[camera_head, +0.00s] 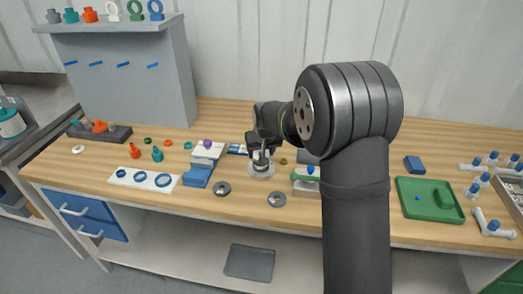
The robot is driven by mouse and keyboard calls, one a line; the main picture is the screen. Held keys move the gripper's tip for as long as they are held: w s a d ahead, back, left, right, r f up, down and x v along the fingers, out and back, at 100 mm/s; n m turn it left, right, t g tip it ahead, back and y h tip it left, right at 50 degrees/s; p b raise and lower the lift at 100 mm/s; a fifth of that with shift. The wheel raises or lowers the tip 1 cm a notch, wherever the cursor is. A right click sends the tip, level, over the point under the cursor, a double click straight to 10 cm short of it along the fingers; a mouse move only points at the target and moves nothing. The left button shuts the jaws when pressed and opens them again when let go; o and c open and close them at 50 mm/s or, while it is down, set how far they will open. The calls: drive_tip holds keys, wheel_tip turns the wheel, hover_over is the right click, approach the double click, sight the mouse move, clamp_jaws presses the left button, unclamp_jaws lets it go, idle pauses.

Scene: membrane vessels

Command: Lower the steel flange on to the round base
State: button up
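My gripper (261,148) points down near the middle of the bench. Directly under its fingers is a pale round base (262,175) on the wood. A small grey upright piece (260,160) shows between the fingertips and the base; it is too small to tell whether it is the steel flange, or whether the fingers grip it. Two round steel-grey discs with centre holes lie flat in front: one disc to the left (222,188) and one to the right (277,199). The finger opening is not clear at this size.
Blue and white blocks (198,176) stand just left of the base. A white plate with blue rings (144,179) lies further left. A white block with a green-handled part (306,182) is to the right, then a green tray (430,199). The front edge is close.

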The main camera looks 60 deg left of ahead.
drive_tip(key=o, duration=1.2)
drive_tip(key=shift+o, duration=0.2)
drive_tip(key=v, duration=1.7)
drive_tip(key=shift+r, duration=0.25)
drive_tip(key=shift+f, duration=0.15)
drive_tip(key=x, duration=1.7)
drive_tip(key=shift+f, duration=0.1)
drive_tip(key=shift+r, duration=0.25)
